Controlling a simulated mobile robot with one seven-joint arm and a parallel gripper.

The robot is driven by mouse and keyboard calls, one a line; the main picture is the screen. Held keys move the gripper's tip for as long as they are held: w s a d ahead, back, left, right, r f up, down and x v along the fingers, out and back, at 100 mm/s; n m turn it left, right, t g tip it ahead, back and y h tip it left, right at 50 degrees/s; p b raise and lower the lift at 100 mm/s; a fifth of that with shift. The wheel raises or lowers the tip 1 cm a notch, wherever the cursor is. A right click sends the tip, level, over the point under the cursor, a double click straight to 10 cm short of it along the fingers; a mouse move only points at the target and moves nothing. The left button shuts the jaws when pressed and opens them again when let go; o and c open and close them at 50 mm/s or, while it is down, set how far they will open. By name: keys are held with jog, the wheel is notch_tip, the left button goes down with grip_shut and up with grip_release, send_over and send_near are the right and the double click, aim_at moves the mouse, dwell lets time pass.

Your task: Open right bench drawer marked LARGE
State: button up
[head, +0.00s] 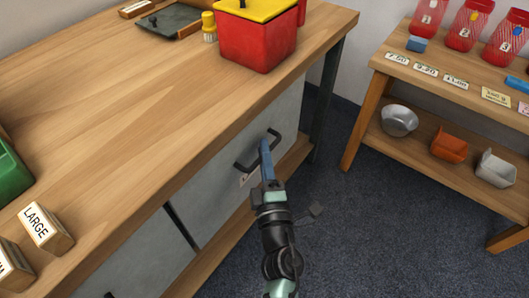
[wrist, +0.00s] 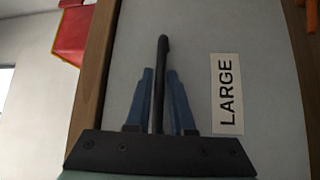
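The right bench drawer (head: 222,200) has a grey front with a dark bar handle (head: 245,168). The drawer looks closed in the head view. In the wrist view, its front (wrist: 205,75) carries a white label reading LARGE (wrist: 226,95), right of the handle (wrist: 161,60). In the head view the label is mostly hidden by my gripper. My gripper (head: 265,148) is at the handle, its blue fingers pointing at the drawer front. In the wrist view the fingers (wrist: 160,98) stand on either side of the bar, with narrow gaps showing.
A wooden block marked LARGE (head: 42,228) stands on the bench top (head: 150,110). A red box with a yellow lid (head: 258,40) stands near its far edge. A wooden shelf unit (head: 450,90) is at the right. Dark carpet (head: 370,220) between them is clear.

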grip_shut()
dwell(1.1)
